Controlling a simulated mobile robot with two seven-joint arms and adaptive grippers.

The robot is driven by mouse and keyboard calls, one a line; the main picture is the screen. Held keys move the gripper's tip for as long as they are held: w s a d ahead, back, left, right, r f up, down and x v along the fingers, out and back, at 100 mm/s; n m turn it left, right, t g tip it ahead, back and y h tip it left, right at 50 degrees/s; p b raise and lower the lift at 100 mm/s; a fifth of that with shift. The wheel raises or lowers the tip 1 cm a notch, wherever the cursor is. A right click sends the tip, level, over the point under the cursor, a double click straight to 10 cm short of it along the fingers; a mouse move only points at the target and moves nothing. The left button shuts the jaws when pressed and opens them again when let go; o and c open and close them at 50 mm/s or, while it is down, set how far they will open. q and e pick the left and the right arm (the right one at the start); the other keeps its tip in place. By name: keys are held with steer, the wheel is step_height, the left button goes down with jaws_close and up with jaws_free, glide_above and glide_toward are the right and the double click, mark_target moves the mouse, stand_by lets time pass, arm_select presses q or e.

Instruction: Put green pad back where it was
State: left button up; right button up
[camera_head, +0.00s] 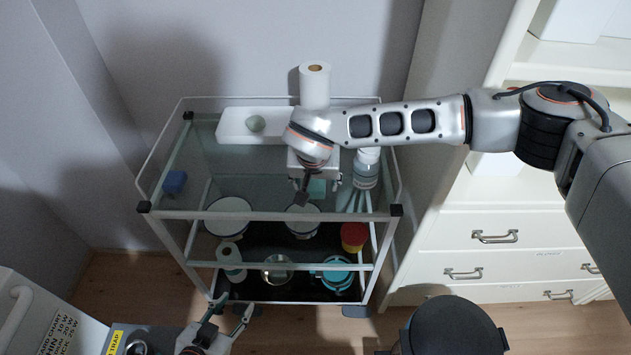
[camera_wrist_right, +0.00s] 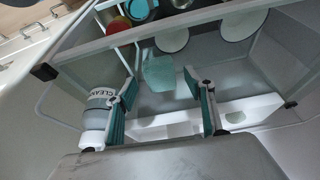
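The green pad (camera_head: 317,187) shows partly behind my right gripper, over the cart's glass top (camera_head: 270,180). In the right wrist view, the pale green pad (camera_wrist_right: 158,73) appears just beyond the fingertips and seems to lie on the glass. My right gripper (camera_head: 312,190) is over the cart top. Its two fingers (camera_wrist_right: 165,100) are wide apart with nothing clasped between them. My left gripper (camera_head: 232,307) is low at the front left of the cart, with its fingers apart and empty.
A white tray (camera_head: 233,127) with a small greenish item stands at the back, beside a paper roll (camera_head: 314,88). A cleaner bottle (camera_wrist_right: 98,112) stands close to the right gripper. A blue block (camera_head: 175,181) is at left. Bowls and a red container (camera_head: 354,236) are below.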

steer(key=shift+r, duration=0.1)
steer(key=v, duration=1.2)
stand_by(0.4)
